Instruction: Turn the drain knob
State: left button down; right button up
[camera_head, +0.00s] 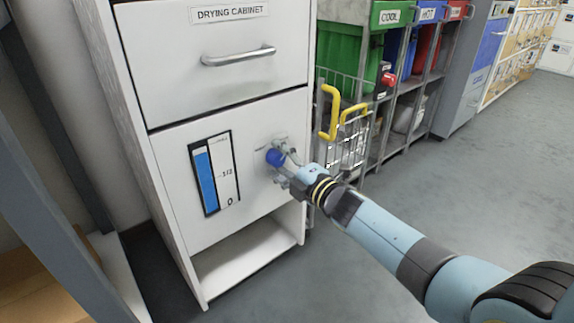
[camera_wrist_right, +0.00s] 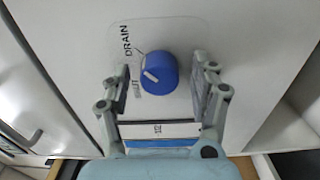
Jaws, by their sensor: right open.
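The blue drain knob (camera_head: 275,157) sits on the lower front panel of the white drying cabinet (camera_head: 262,112), right of the level gauge (camera_head: 215,172). In the right wrist view the knob (camera_wrist_right: 158,73) has a pale pointer bar, with the word DRAIN on the clear plate beside it. My right gripper (camera_head: 279,163) is at the knob. In the wrist view its open fingers (camera_wrist_right: 160,82) stand on either side of the knob, with a gap on each side. I cannot tell how deep the fingers reach around it. My left gripper is not in view.
A drawer handle (camera_head: 238,55) sticks out above the panel. A wire cart with yellow handles (camera_head: 330,112) stands just right of the cabinet, close to my right gripper. Shelves with coloured bins (camera_head: 390,15) stand behind. The floor (camera_head: 480,150) at right is clear.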

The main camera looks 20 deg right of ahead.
jog(key=v, duration=1.2)
jog(key=shift+f, duration=0.1)
